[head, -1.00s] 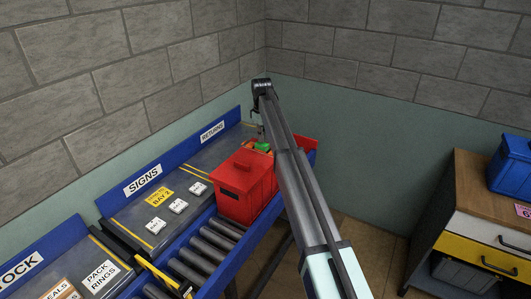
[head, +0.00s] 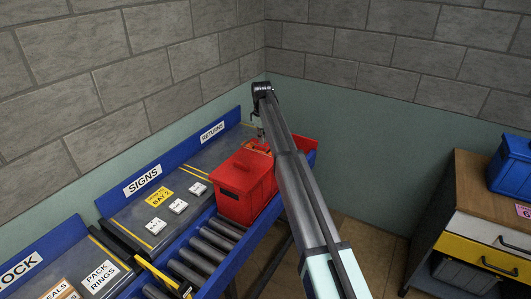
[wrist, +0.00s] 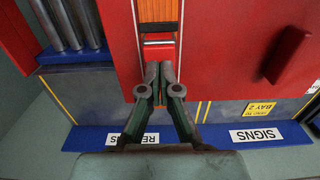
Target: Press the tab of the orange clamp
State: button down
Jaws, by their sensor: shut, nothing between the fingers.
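The orange clamp (wrist: 158,11) shows at the top of the wrist view as a ribbed orange block between two pale rails. A red piece with pale edges (wrist: 158,42), perhaps its tab, lies just below the orange block. My gripper (wrist: 158,68) is shut and empty, with its fingertips just below that red piece in the picture. I cannot tell whether they touch it. In the head view my gripper (head: 261,134) points down over the red container behind the lidded red box, where a little orange (head: 257,147) shows. The arm and box hide most of the clamp there.
The lidded red box (head: 244,190) stands on the roller conveyor (head: 213,240), close in front of my gripper. A blue-edged sloping shelf with SIGNS (head: 142,181) and RETURNS (head: 212,131) labels runs along the wall. A cabinet (head: 487,225) stands far right.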

dwell(0.6)
notch_tip(320, 180, up, 9)
jog(key=p, duration=0.4)
dwell(0.6)
